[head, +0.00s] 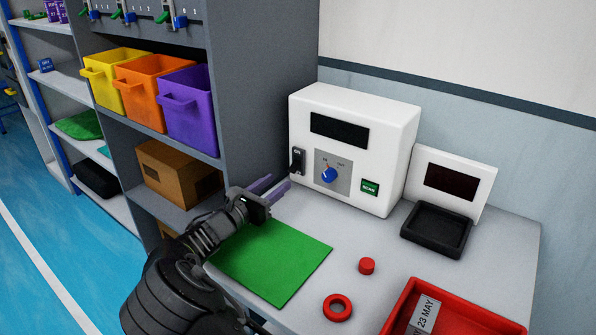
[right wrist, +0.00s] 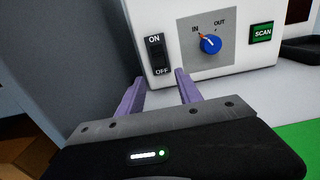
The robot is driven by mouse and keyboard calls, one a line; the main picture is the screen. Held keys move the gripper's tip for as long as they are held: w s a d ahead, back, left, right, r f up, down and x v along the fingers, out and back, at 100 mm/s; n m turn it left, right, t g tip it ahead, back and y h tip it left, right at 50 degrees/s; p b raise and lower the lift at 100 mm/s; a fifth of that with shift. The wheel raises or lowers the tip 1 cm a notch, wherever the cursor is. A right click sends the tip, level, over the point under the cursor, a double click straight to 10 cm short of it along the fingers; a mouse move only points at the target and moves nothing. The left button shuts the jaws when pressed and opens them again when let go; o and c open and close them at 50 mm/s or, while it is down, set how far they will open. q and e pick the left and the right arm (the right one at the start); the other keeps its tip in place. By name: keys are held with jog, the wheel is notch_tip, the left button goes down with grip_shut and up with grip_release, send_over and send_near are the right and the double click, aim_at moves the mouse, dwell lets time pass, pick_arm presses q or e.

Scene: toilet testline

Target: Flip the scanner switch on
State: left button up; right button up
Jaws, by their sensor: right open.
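The white scanner (head: 355,150) stands on the table at the back, with a dark display, a blue knob and a green SCAN button. Its black rocker switch (head: 297,161) is at the left of its front. In the right wrist view the switch (right wrist: 156,58) has ON at the top and OFF at the bottom; I cannot tell which side is pressed. My right gripper (head: 277,182) is open and empty, just below and in front of the switch. Its purple fingers (right wrist: 160,80) point at the scanner, one on each side of the switch in that view, apparently apart from it. My left gripper is not in view.
A green mat (head: 272,262) lies below the gripper. A red ring (head: 337,307), a red cap (head: 367,266) and a red tray (head: 400,312) are to the right. A black tray (head: 436,229) sits before a white display. A shelf with coloured bins (head: 187,110) stands close on the left.

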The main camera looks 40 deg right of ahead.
aim_at(292, 169)
jog(key=shift+x, duration=3.9)
grip_shut()
